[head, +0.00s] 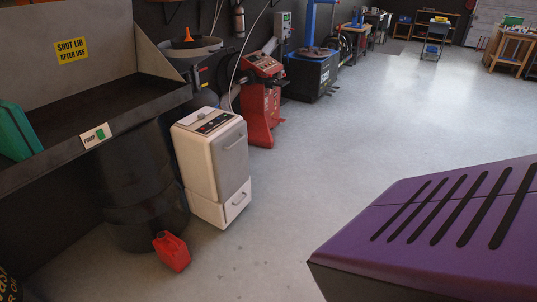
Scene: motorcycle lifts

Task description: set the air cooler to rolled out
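The air cooler (212,162) is a pale, boxy unit with a dark control panel on top. It stands upright on the floor at left of centre in the head view. It is beside a dark drum and close to the row of equipment along the wall. Its front has an upper panel with a handle and a lower drawer-like panel with a handle. Its front and one side face me. Neither of my grippers shows in this view.
A dark drum (135,190) stands left of the cooler under a black basin (85,118). A small red can (171,251) is on the floor in front of the drum. A red machine (261,105) stands behind the cooler. The grey floor (330,150) right of the cooler is clear.

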